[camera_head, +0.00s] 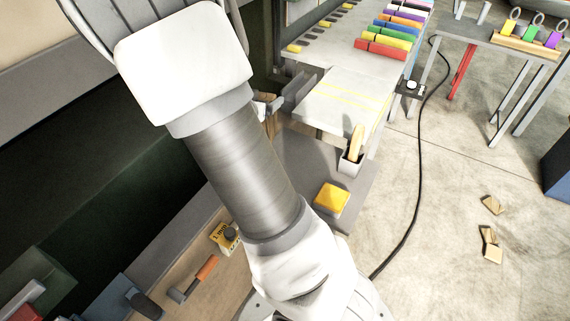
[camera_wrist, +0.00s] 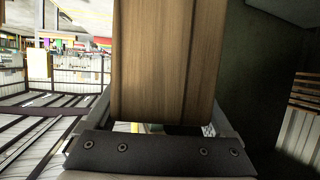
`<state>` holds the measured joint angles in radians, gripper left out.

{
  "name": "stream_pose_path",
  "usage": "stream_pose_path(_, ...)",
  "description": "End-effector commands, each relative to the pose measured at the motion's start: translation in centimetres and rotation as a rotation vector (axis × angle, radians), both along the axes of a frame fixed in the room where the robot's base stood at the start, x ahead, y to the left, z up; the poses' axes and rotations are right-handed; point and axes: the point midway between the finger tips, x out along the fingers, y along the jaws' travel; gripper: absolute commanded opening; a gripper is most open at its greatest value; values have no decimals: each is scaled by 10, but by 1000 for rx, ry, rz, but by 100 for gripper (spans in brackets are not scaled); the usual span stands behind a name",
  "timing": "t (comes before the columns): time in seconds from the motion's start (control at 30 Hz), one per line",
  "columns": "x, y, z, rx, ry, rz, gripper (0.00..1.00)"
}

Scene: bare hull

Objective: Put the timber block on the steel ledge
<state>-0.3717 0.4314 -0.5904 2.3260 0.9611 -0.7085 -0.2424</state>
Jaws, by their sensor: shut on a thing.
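The timber block (camera_wrist: 165,60) fills the middle of the wrist view, a brown piece with straight grain and a dark line down its right part. My gripper (camera_wrist: 163,118) is shut on it, with a finger at each side. In the head view a small brown part of what looks like the block (camera_head: 270,122) shows beside my arm, mostly hidden. A grey ledge-like strip (camera_head: 172,232) runs along the dark hull wall at lower left; I cannot tell for certain that it is the steel ledge.
A bench (camera_head: 340,100) carries coloured bars at the back. A yellow block (camera_head: 331,199) sits on a grey surface below it. A hammer (camera_head: 195,279) lies at lower left. A black cable (camera_head: 419,170) crosses the floor, with wood pieces (camera_head: 492,205) to its right.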

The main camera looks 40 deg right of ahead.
Motion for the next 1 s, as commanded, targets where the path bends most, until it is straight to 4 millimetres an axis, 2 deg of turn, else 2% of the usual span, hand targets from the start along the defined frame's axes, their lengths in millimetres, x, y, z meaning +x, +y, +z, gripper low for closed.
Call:
stream_pose_path(0.03,-8,-23,-10,-2,-2,-69,5)
stream_pose_path(0.1,-18,-46,-15,-1,-5,-138,5)
stream_pose_path(0.2,-29,-67,-20,1,-7,-206,5)
stream_pose_path(0.3,-35,-76,-28,1,-6,-238,5)
stream_pose_path(0.53,-36,-78,-70,1,-3,-244,5)
stream_pose_path(0.77,-35,-77,-88,1,-7,-243,5)
stream_pose_path(1.0,-36,-77,-118,1,-5,-242,5)
